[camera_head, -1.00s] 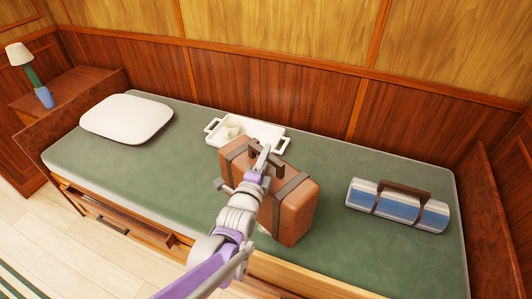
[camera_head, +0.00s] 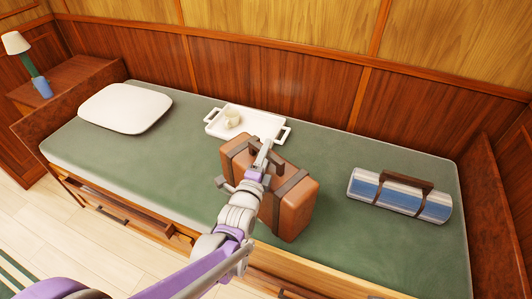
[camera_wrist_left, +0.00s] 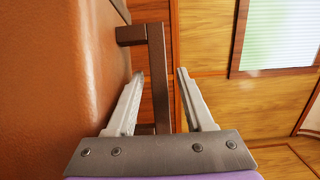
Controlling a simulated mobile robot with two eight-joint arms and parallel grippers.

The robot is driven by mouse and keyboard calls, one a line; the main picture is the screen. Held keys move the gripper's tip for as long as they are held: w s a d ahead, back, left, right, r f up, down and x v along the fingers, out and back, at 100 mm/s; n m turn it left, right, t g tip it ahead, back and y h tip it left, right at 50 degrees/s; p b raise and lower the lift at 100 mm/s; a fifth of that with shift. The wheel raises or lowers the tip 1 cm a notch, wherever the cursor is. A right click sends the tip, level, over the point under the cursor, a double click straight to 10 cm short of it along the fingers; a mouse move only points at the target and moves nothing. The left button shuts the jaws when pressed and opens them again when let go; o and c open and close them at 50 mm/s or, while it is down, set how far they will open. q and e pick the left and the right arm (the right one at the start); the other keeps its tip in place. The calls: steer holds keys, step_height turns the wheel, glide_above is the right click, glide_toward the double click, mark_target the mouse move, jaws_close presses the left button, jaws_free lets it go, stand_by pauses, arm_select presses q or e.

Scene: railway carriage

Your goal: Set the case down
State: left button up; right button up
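The brown case (camera_head: 297,208) with dark straps is upright at the front part of the green bunk (camera_head: 345,255). I cannot tell whether its underside touches the bunk. My left gripper (camera_head: 262,158) is at the dark handle (camera_head: 276,153) on top of the case. In the left wrist view, the handle (camera_wrist_left: 158,85) runs between the two fingers of my left gripper (camera_wrist_left: 160,72). The fingers are apart, with a gap on each side of the handle. The case's side (camera_wrist_left: 60,90) fills the left of that view. My right gripper is not in view.
A strapped blue and white roll (camera_head: 400,194) lies to the right, a white pillow (camera_head: 125,107) to the left. Bare mattress shows between pillow and case. A lamp (camera_head: 18,47) stands on a side cabinet.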

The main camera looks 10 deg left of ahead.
arm_select(q)
steer(key=shift+r, duration=0.25)
steer(key=s+a+f+n+g, duration=0.2)
steer(key=s+n, duration=0.4)
steer(key=s, duration=0.4)
steer(key=s+a+f+n+g+y+p, duration=0.1)
steer(key=s+f+n+g, duration=0.4)
steer(key=s, duration=0.6)
steer(key=s+a+f+n+g, duration=0.3)
steer(key=s+n+g, duration=0.3)
steer(key=s, duration=0.5)
steer(key=shift+s+a+f+n+g+y+p, duration=0.15)
steer(key=shift+a+f+n+g+y+p, duration=0.3)
steer(key=shift+n, duration=0.65)
steer(key=shift+d, duration=0.15)
